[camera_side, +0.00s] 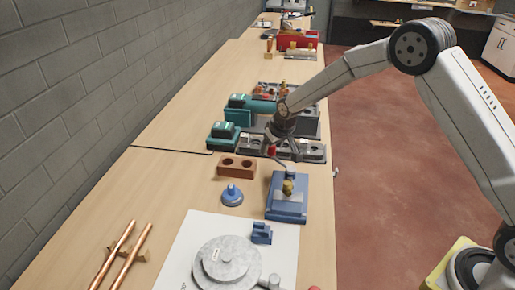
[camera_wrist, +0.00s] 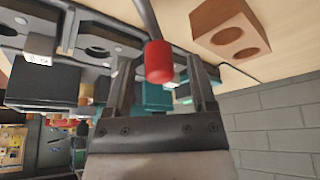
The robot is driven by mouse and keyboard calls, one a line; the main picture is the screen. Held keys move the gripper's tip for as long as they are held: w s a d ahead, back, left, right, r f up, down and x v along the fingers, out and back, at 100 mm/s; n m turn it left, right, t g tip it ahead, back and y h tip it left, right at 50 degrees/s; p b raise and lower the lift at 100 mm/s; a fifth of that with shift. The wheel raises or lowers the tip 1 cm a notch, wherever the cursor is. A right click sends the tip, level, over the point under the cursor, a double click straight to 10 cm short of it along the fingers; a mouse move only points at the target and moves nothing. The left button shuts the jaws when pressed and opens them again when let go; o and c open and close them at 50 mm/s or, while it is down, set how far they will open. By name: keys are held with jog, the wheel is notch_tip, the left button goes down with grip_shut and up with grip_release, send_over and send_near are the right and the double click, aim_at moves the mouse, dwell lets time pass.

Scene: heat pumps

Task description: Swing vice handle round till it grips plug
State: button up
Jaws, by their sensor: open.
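The blue vice (camera_side: 287,210) stands on the bench in the side view, with a small brass-yellow plug (camera_side: 288,187) at its top. A grey rod with a red grip (camera_wrist: 159,62), which looks like the vice handle, comes down from the top of the wrist view. The red grip (camera_side: 271,150) also shows in the side view, just below my gripper (camera_side: 283,148). In the wrist view my gripper (camera_wrist: 162,75) is open, one finger on each side of the red grip. I cannot tell whether either finger touches it. The vice itself is outside the wrist view.
A brown two-hole block (camera_side: 237,167) and a blue round-based piece (camera_side: 232,195) stand left of the vice. Teal and grey units (camera_side: 224,135) stand behind. A white sheet (camera_side: 190,240) with a grey disc (camera_side: 226,262) lies in front, and copper pipes (camera_side: 113,255) lie front left.

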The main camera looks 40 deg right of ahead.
jog(key=shift+w+f, duration=0.1)
jog(key=shift+f, duration=0.1)
jog(key=shift+c, duration=0.2)
grip_shut()
dwell(1.3)
